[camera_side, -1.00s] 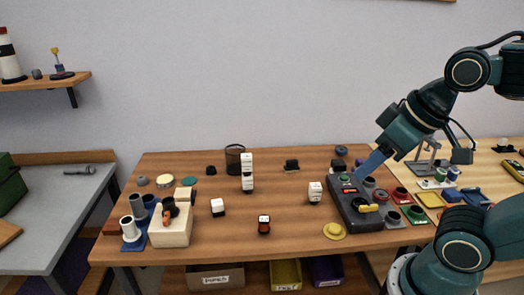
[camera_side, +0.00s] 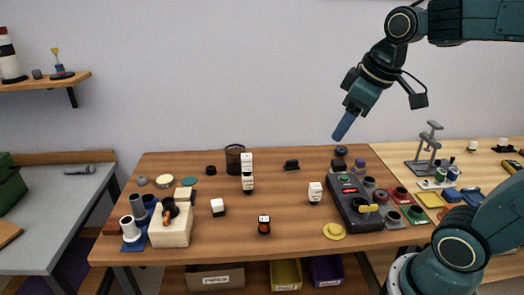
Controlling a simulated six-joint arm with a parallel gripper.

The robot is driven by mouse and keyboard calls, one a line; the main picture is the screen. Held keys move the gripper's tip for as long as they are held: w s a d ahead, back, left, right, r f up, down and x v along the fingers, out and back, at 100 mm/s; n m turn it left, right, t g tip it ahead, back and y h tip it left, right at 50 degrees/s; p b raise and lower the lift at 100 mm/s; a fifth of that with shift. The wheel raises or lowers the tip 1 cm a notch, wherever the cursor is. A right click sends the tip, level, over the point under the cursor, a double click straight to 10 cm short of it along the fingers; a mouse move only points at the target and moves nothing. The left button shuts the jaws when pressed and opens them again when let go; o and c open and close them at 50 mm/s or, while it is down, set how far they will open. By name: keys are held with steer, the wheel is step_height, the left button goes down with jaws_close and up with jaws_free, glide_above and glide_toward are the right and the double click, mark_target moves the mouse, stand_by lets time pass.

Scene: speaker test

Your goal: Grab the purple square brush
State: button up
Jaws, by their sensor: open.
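A small purple thing (camera_side: 360,163) stands at the back right of the wooden table, behind the dark control box. It may be the purple square brush, but it is too small to make out its shape or bristles. My gripper (camera_side: 343,127) is in the air above the table's back right, up and left of the purple thing and clear of it. Its blue fingers point down and to the left. They are seen edge-on, and nothing shows between them.
The dark control box (camera_side: 348,207) with a yellow lever stands at the right, beside several coloured cups. A black and white stack (camera_side: 246,180) and a mesh cup (camera_side: 234,157) stand near the back middle. A wooden block (camera_side: 170,232) is at the left.

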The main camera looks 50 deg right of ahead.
steer(key=w+d+n+g, duration=0.2)
steer(key=w+d, duration=0.7)
steer(key=d, duration=0.2)
steer(key=n+g, duration=0.3)
steer(key=n, duration=0.2)
glide_above(361, 160)
step_height(361, 160, down, 22)
steer(key=shift+y, duration=0.4)
steer(key=shift+d+f, duration=0.1)
steer(key=shift+f, duration=6.85)
steer(key=c, duration=1.1)
